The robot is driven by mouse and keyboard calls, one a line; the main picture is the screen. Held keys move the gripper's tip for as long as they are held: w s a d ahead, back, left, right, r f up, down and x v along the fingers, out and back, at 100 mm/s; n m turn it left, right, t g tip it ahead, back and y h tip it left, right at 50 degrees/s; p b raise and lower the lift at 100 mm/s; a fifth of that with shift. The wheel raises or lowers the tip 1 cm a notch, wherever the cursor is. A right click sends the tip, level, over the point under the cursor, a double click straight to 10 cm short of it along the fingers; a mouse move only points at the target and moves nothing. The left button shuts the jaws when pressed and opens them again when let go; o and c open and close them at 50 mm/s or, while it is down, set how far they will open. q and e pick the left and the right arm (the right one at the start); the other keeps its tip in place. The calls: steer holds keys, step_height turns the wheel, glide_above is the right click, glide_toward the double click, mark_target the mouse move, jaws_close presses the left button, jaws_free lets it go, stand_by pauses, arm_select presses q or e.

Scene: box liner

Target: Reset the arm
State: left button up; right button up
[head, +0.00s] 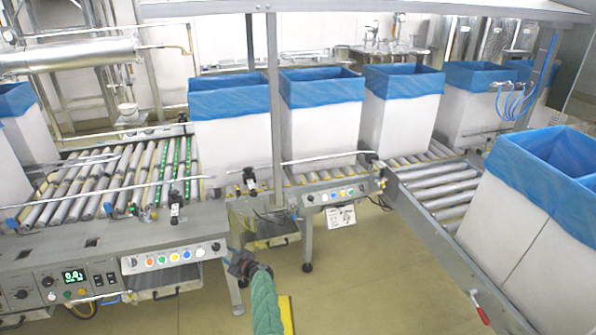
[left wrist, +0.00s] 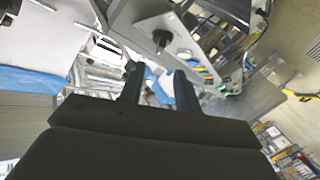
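My left arm, in a green sleeve, comes up from the bottom middle of the head view. My left gripper (head: 241,263) is small and dark there, in front of the conveyor frame. In the left wrist view its two dark fingers (left wrist: 158,84) stand apart with a gap between them and nothing held. My right gripper is in neither view. White boxes with blue liners (head: 230,135) stand on the roller conveyor.
The conveyor's front rail and button panel (head: 170,258) lie close to my left gripper. A grey upright post (head: 275,110) rises behind it. A side roller conveyor (head: 440,190) runs at right, with large lined boxes (head: 520,225) beyond. Yellowish floor (head: 365,270) is open between them.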

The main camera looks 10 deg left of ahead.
arm_select(q)
steer(key=s+d+f+m+t+h, duration=0.2)
steer(key=s+d+f+m+h, duration=0.65)
steer(key=s, duration=0.25)
steer(key=s+d+f+m+t+h, duration=0.1)
steer(key=s+d+f+m+h, duration=0.65)
steer(key=s+d, duration=0.3)
steer(key=s+d+f+m+g, duration=0.1)
steer(key=s+d+f+g, duration=0.1)
steer(key=s, duration=0.9)
steer(key=s+d+f+m+g, duration=0.2)
steer(key=s+d+g, duration=0.2)
steer(key=s, duration=0.8)
steer(key=s+d+f+m+g, duration=0.1)
steer(key=s+d+f+g, duration=0.1)
steer(key=s+d, duration=0.4)
steer(key=s, duration=0.5)
steer(key=shift+s+f+m+g+y, duration=0.25)
steer(key=shift+m+g+y, duration=0.05)
steer(key=shift+g, duration=0.1)
